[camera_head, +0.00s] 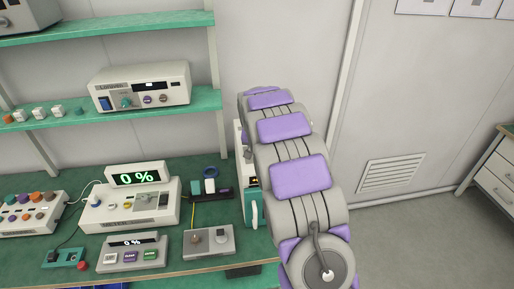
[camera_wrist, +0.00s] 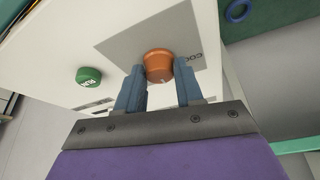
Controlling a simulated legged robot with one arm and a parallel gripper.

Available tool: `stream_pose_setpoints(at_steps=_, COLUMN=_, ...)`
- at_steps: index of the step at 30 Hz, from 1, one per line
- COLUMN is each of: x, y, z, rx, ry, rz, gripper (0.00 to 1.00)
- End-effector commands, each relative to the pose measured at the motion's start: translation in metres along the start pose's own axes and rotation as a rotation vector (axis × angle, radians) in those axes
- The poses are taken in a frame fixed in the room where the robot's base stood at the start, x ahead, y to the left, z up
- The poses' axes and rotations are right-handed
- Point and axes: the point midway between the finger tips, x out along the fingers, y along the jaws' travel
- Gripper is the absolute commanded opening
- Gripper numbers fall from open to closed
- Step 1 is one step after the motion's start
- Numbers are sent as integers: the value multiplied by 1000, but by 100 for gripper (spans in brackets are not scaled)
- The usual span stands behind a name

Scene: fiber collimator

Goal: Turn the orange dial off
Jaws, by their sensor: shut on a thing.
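The orange dial (camera_wrist: 158,64) is a short round knob on a grey patch of a white panel (camera_wrist: 110,25) in the wrist view. My gripper (camera_wrist: 159,80) has its two blue-grey fingers on either side of the dial, shut on it. A white mark shows on the dial's near edge. A green round button (camera_wrist: 89,76) sits on the panel to the left, apart from the fingers. In the head view my arm covers the panel's device (camera_head: 240,150) except for its left edge, and the orange dial and the fingers are hidden there.
Green shelves (camera_head: 130,112) stand above. The floor (camera_head: 420,245) at right is clear.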

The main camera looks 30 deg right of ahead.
Motion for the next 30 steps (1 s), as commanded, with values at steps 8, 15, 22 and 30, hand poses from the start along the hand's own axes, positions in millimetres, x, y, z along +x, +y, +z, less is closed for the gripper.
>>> stream_pose_setpoints(at_steps=8, x=0, y=0, z=0, rx=-1, ry=0, rz=-1, gripper=54)
stream_pose_setpoints(at_steps=15, x=0, y=0, z=0, rx=-1, ry=0, rz=0, gripper=59)
stream_pose_setpoints(at_steps=22, x=-14, y=0, z=0, rx=-1, ry=3, rz=-1, gripper=59)
stream_pose_setpoints(at_steps=30, x=-70, y=0, z=-1, rx=-1, ry=4, rz=-2, gripper=59)
